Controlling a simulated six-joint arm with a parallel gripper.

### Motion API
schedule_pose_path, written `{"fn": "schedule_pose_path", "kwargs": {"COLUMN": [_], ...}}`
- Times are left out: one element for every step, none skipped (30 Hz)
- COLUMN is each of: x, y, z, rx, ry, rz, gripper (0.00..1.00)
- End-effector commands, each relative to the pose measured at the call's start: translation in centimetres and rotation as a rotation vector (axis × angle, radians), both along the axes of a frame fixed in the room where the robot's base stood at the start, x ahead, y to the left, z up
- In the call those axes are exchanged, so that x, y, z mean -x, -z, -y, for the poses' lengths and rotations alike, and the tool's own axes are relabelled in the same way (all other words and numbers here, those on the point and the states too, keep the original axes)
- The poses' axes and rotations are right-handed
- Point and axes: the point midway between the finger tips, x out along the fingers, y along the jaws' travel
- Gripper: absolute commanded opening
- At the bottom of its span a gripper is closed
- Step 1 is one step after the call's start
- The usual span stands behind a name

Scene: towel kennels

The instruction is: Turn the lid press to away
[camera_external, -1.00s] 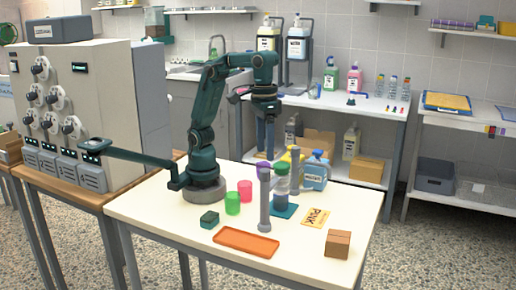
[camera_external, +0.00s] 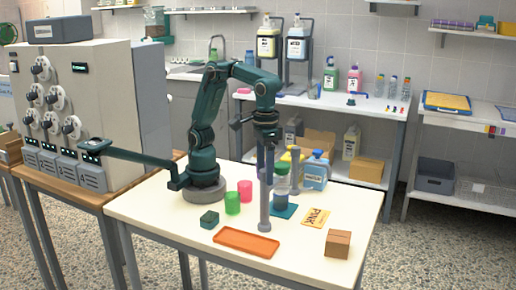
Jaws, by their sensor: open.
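My gripper (camera_external: 267,160) points straight down over the white table, by the top of the front grey post. It is open, and I see nothing between its fingers. A clear jar-like piece with bluish contents (camera_external: 282,181) stands upright on a teal square base (camera_external: 284,211). A tall grey post (camera_external: 264,212) with a round foot stands just left of it, and a second grey post (camera_external: 295,165) stands behind it. These seem to form the lid press, but I cannot tell its turning part or its setting. My fingers hide part of this area.
Green (camera_external: 232,203) and pink (camera_external: 245,190) cups stand near my base. A blue-labelled WATER jug (camera_external: 315,172) stands behind.

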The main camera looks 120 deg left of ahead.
Motion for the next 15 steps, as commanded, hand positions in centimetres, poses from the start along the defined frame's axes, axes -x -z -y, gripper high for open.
{"fn": "schedule_pose_path", "kwargs": {"x": [0.0,0.0,0.0,0.0,0.0,0.0,0.0,0.01,0.01,0.01,0.01,0.01,0.01,0.01,0.01], "y": [-0.01,-0.01,-0.02,-0.02,-0.02,-0.02,-0.02,-0.03,-0.03,-0.03,-0.03,-0.04,-0.04,-0.04,-0.04], "z": [0.0,0.0,0.0,0.0,0.0,0.0,0.0,-0.01,-0.01,-0.01,-0.01,-0.01,-0.01,-0.01,-0.01], "rx": [0.0,0.0,0.0,0.0,0.0,0.0,0.0,0.0,0.0,0.0,0.0,0.0,0.0,0.0,-0.001], "ry": [0.0,0.0,0.0,0.0,0.0,0.0,0.0,0.0,0.0,0.0,0.0,0.0,0.0,0.0,0.0], "rz": [0.0,0.0,0.0,0.0,0.0,0.0,0.0,0.0,0.0,0.0,0.0,0.0,0.0,0.0,-0.001], "gripper": [0.7,0.7,0.54,0.43,0.31,0.16,0.04,0.0,0.0,0.0,0.0,0.0,0.0,0.0,0.0]}}
